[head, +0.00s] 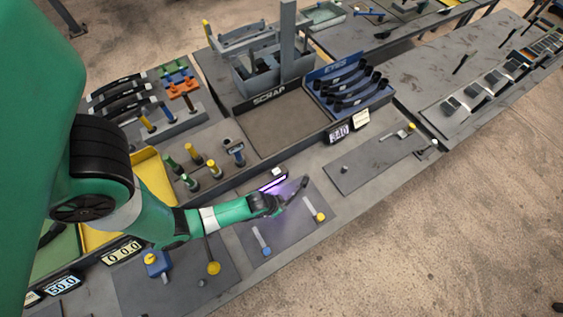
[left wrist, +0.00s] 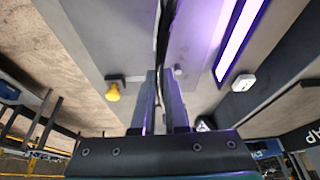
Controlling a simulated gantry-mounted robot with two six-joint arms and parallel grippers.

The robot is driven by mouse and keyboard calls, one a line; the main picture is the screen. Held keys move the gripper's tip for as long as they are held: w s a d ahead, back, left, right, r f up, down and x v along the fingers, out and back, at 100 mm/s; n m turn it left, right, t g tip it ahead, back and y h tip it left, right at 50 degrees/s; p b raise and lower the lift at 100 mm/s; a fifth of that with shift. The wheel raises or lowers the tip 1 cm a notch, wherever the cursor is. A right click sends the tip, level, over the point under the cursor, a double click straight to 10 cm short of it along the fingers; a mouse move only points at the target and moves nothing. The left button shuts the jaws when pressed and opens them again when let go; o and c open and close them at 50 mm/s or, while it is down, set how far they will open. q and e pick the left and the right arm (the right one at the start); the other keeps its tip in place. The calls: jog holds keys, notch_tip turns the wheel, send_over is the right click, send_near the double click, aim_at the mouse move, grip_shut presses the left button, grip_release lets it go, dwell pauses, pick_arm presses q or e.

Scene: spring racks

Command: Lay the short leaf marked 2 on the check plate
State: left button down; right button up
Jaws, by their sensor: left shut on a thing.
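My left gripper (head: 280,206) is shut on a dark, slim, bent leaf (head: 297,191). It holds the leaf over a dark flat plate (head: 285,232) at the front of the bench, which I take to be the check plate. A purple light strip (head: 272,184) glows at the plate's back edge. In the left wrist view the fingers (left wrist: 161,100) close on the thin dark leaf (left wrist: 158,40), seen edge-on. I cannot read a mark on the leaf, nor tell whether it touches the plate. My right gripper is not in view.
Yellow (head: 320,217) and blue (head: 267,251) knobs stand on the plate. A blue rack labelled EYES (head: 318,75) holds several dark leaves at the back. A tray labelled SCRAP (head: 262,128) lies left of it. Coloured-handled tools (head: 190,165) stand behind my arm. Another plate (head: 365,165) is mostly clear.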

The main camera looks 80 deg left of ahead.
pick_arm(q)
jog(key=shift+w+f+b, duration=0.1)
jog(key=shift+f+b, duration=2.8)
jog(key=shift+f, duration=0.6)
jog(key=shift+s+a, duration=0.25)
jog(key=shift+a, duration=0.35)
jog(key=shift+f, duration=0.25)
jog(key=shift+c, duration=1.9)
grip_release()
jog(key=shift+s, duration=0.15)
notch_tip(320, 180, up, 8)
jog(key=p, duration=0.8)
